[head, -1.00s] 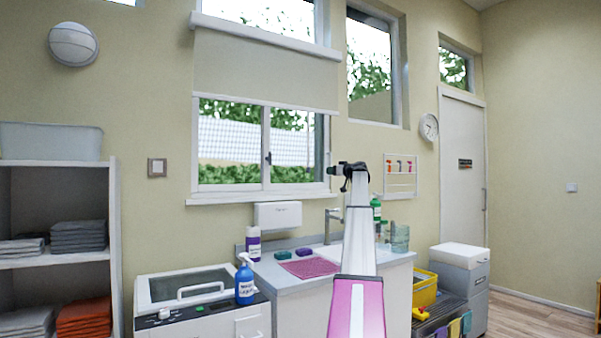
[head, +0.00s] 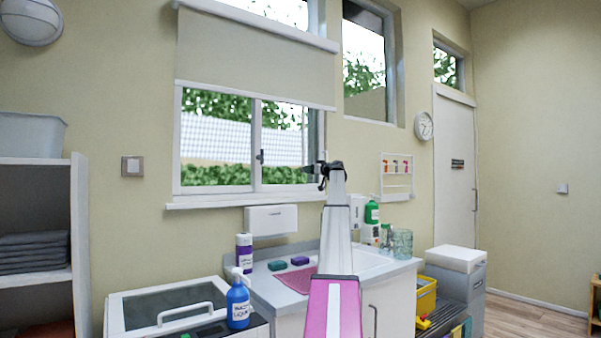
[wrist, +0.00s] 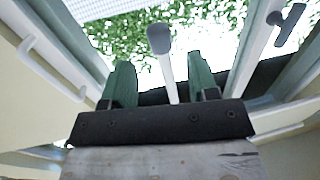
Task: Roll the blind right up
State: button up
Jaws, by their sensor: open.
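The cream roller blind (head: 255,58) hangs partly lowered in the left window, its white bottom bar (head: 250,95) well above the sill. The lower panes are uncovered. My gripper (head: 322,172) is raised in front of the right side of this window, below the blind's bottom bar. In the wrist view its green fingers (wrist: 160,64) are spread apart. A pale rod with a grey rounded end (wrist: 160,39) shows between them. I cannot tell whether the fingers touch it or whether it belongs to the blind.
A dark window handle (wrist: 290,18) is near the fingers in the wrist view. The sink counter (head: 385,270), with bottles, is below the window. A lidded white unit (head: 170,305) with a blue pump bottle (head: 238,300) stands left. Shelves (head: 80,235) stand far left.

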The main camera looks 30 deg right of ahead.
jog(key=x, duration=0.8)
jog(key=shift+w, duration=0.1)
grip_shut()
